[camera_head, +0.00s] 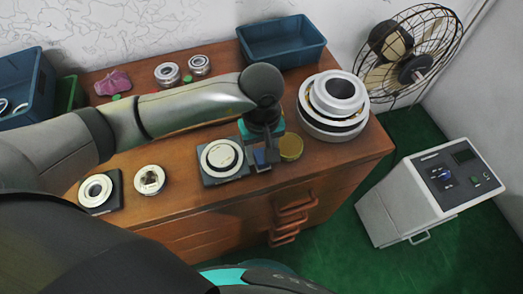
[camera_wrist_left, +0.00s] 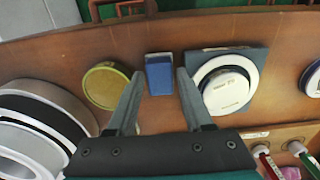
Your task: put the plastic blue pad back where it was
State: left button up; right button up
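A small blue block, which looks like the plastic blue pad (camera_head: 260,158), lies on the wooden cabinet top near its front edge. In the left wrist view the blue pad (camera_wrist_left: 160,74) shows between the fingertips of my left gripper (camera_wrist_left: 159,88), with a gap on both sides. My left gripper (camera_head: 259,150) points down over it in the head view and is open. A white ring piece (camera_head: 221,156) on a square blue-grey plate (camera_head: 240,173) sits to the pad's left. A yellow round tin (camera_head: 291,147) sits to its right. My right gripper is not in view.
A large stack of metal rings (camera_head: 333,103) stands at the right end of the wooden top. A blue bin (camera_head: 281,41) is at the back. More rings (camera_head: 150,180) lie at the front left. A fan (camera_head: 413,52) and a white machine (camera_head: 430,192) stand on the right.

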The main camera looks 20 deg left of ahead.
aim_at(262, 156)
pick_arm(q)
jog(key=shift+r, duration=0.1)
notch_tip(262, 156, up, 12)
jog(key=p, duration=0.2)
dwell(0.4)
